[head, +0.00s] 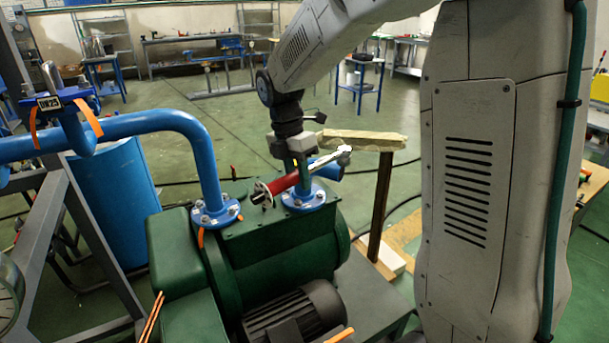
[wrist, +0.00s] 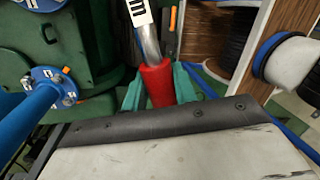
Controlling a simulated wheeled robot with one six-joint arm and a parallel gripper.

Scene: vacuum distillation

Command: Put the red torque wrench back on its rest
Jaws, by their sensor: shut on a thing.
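The red torque wrench (head: 285,184) is in my gripper (head: 301,172), above the green pump in the head view. Its red handle runs down to the left and its silver head points up to the right. In the wrist view the red handle (wrist: 157,86) lies between the green fingers of my gripper (wrist: 162,90), with the silver shaft and a white label beyond it. The fingers are shut on the handle. I cannot tell for sure which thing is the wrench's rest.
The green pump (head: 275,250) stands just below, with a flanged blue pipe (head: 205,165) left of the wrench. A wooden post with a pale beam (head: 362,139) stands close on the right. Open green floor lies behind.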

